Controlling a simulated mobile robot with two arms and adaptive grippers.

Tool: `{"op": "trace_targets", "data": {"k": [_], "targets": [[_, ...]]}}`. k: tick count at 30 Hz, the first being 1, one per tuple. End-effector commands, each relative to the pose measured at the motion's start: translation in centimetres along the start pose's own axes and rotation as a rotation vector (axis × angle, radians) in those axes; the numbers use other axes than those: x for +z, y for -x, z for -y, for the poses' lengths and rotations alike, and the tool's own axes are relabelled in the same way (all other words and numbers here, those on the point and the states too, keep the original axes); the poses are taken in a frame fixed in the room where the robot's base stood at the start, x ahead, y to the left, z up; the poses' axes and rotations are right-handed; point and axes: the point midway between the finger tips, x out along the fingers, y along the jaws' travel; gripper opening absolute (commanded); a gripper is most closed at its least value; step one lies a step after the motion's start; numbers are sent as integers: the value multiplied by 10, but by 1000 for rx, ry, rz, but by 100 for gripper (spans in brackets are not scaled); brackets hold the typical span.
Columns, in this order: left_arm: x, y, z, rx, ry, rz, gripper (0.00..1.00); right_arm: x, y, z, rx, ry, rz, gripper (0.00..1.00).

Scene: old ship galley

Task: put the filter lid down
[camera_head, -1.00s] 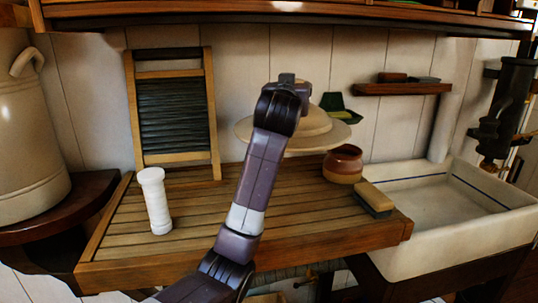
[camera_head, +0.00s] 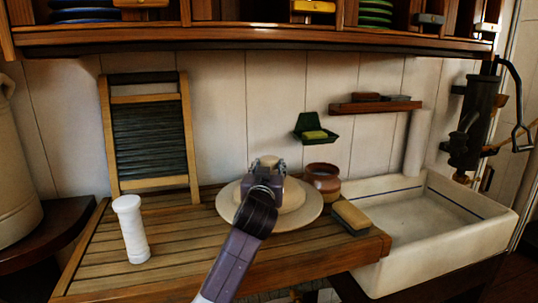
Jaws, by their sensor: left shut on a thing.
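The filter lid (camera_head: 305,212) is a wide, round, cream disc with a raised middle. It is low over the slatted wooden drainboard (camera_head: 190,235), between the white cylinder and the brown pot; I cannot tell whether its underside touches the slats. My left gripper (camera_head: 267,168) is over the middle of the lid and shut on it, with the arm coming up from below. The fingertips and the grasped part are mostly hidden by my wrist. My right gripper is not in view.
A brown pot (camera_head: 323,182) and a brush (camera_head: 351,217) stand close to the lid's right side. A white cylinder (camera_head: 131,230) stands on the left slats. A washboard (camera_head: 149,140) leans at the back. The white sink (camera_head: 440,226) is at the right. Slats left of the lid are clear.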

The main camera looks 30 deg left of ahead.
Motion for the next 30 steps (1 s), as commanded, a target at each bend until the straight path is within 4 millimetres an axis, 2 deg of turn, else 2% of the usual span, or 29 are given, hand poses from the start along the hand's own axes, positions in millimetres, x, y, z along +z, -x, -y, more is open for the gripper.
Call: {"op": "trace_targets", "data": {"k": [1,4,12,21,22,26,30], "targets": [[-5,1,0,1,1,-13,0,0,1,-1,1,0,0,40],[2,1,0,2,2,-13,0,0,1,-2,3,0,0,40],[35,1,0,2,0,-11,0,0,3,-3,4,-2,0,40],[38,1,0,2,1,-13,0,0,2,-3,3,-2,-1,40],[44,0,0,1,0,1,42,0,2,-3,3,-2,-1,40],[44,0,0,1,0,1,56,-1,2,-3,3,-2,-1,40],[44,0,0,1,0,0,57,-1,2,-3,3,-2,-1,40]]}}
